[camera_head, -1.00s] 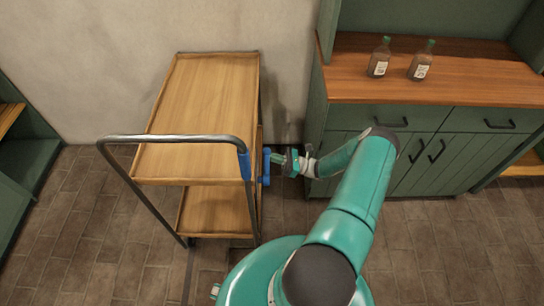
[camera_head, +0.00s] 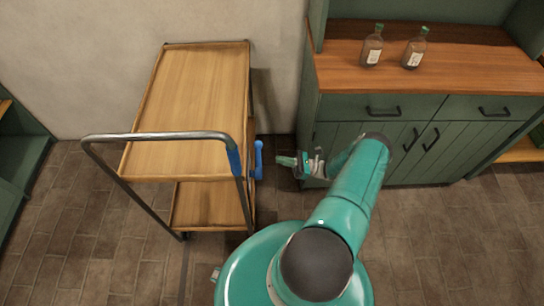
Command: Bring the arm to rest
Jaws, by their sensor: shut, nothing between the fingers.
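My gripper (camera_head: 282,161) is at the end of my teal arm, in the middle of the head view. It is shut and empty. It points left toward the blue handle part (camera_head: 258,160) on the right side of the wooden trolley (camera_head: 195,95), with a small gap between them. My arm is bent, reaching forward from my base with its elbow to the right, in front of the green cabinet.
The two-shelf trolley has a grey metal push bar (camera_head: 160,136) at its near end. The green cabinet (camera_head: 375,150) stands close behind my gripper, with two bottles (camera_head: 372,48) (camera_head: 414,49) on its wooden top. Open tiled floor (camera_head: 450,250) lies at the right.

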